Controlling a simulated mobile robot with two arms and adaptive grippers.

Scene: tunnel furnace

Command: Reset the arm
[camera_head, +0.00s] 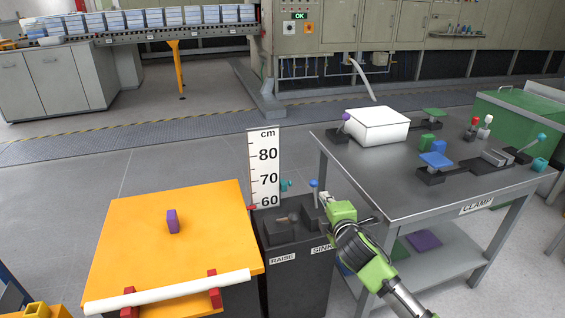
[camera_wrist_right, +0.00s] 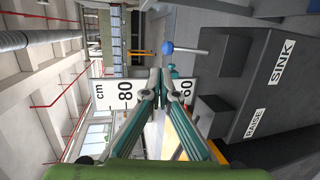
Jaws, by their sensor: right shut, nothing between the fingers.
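My right arm comes in from the lower right in the head view. Its green and black gripper (camera_head: 326,203) is just right of the dark control box (camera_head: 300,275) labelled RAISE and SINK. The gripper is shut and holds nothing; in the right wrist view its fingertips (camera_wrist_right: 158,76) meet. A lever with a blue ball (camera_head: 314,183) stands upright on the SINK side, close to the gripper but seemingly apart from it. The blue ball (camera_wrist_right: 167,47) also shows beside the fingertips in the right wrist view. My left gripper is in neither view.
A height scale (camera_head: 264,160) stands behind the box. A grey metal table (camera_head: 390,190) with a white box (camera_head: 377,126) and several levers is at right. Floor beyond is open.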

